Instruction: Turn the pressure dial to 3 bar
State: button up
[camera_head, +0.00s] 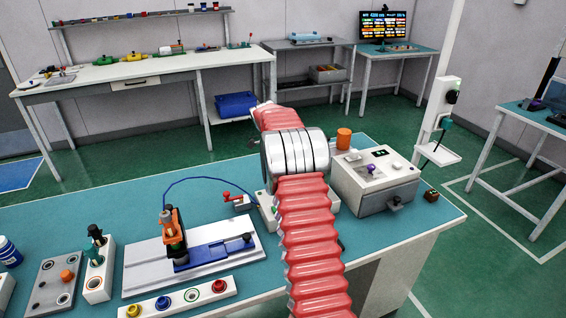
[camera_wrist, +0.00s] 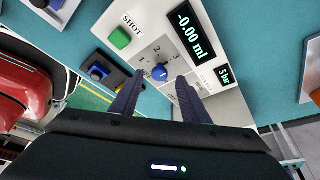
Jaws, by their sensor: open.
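The dispenser's white panel (camera_wrist: 196,88) fills the middle of the wrist view. Its blue pressure dial (camera_wrist: 160,72) has the marks 1, 2 and 3 around it. The pointer's direction is too small to tell. The large display (camera_wrist: 190,22) reads -0.00 ml. The small display (camera_wrist: 225,75) seems to read 5 bar. My gripper (camera_wrist: 160,77) is open, its two dark fingers on either side of the dial in the picture. I cannot tell whether they touch it. In the head view my arm hides the gripper and the dial; a white box (camera_head: 268,212) partly shows behind the arm.
A green SHOT button (camera_wrist: 119,37) is close to the dial. A dark block with a blue knob (camera_wrist: 98,72) lies beside the panel. In the head view, a grey-white box (camera_head: 375,190) stands right of my arm, and a syringe fixture (camera_head: 172,240) stands left, with a blue tube.

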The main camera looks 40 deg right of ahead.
jog(key=v, duration=1.1)
jog(key=shift+w, duration=0.1)
dwell(0.4)
notch_tip(320, 180, down, 6)
jog(key=n+t, duration=0.1)
jog(key=n, duration=0.8)
jog(key=s+a+r+n+t, duration=0.2)
jog(key=s+a+n, duration=0.1)
jog(key=a+n, duration=0.55)
jog(key=s+a+r+n+t, duration=0.2)
jog(key=s+a+r+n, duration=0.1)
jog(key=s+a, duration=0.5)
jog(key=s+a+r+n+t+y, duration=0.1)
jog(key=s+a+r+n+t, duration=0.1)
jog(key=s+a+n, duration=0.3)
jog(key=s+a+r+n+t+y, duration=0.1)
jog(key=s+a+r+n, duration=0.3)
jog(key=s+a, duration=0.9)
jog(key=shift+s+a+n+t, duration=0.15)
jog(key=shift+s+n+t, duration=0.3)
jog(key=shift+s+t, duration=0.4)
